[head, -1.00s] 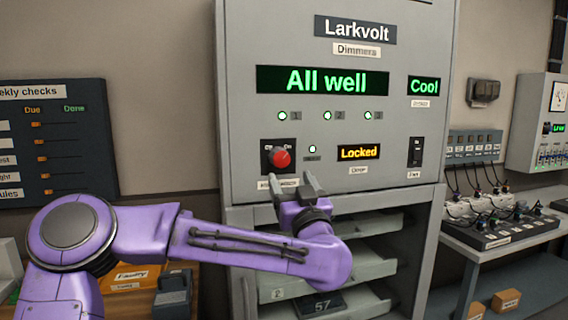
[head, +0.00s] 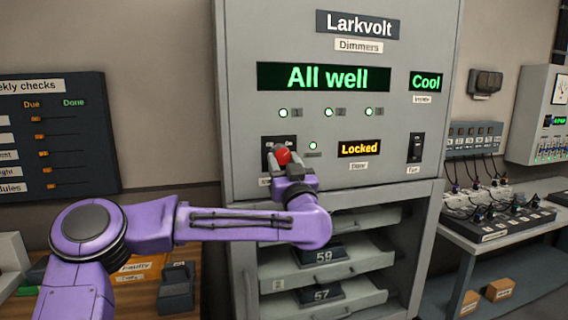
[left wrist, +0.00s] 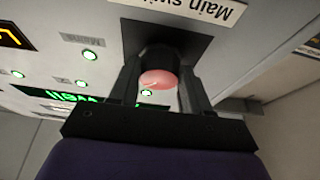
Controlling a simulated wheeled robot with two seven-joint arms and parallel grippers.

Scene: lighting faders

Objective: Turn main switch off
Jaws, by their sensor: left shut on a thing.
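The main switch is a red knob (head: 283,157) on a black plate (head: 268,146) at the lower left of the grey dimmer cabinet's front. My left gripper (head: 286,164) has its two fingers on either side of the knob and is shut on it. In the left wrist view the knob (left wrist: 158,79) shows pink-red between the fingers (left wrist: 158,90), below a label reading "Main swi", the rest cut off. The fingers hide part of the plate and its label in the head view. My right gripper is not in view.
The cabinet's displays read "All well" (head: 323,77), "Cool" (head: 425,82) and "Locked" (head: 359,148). Small green lamps are lit. A fan switch (head: 416,148) sits at right. Open trays (head: 320,257) lie below the panel, close under my left arm.

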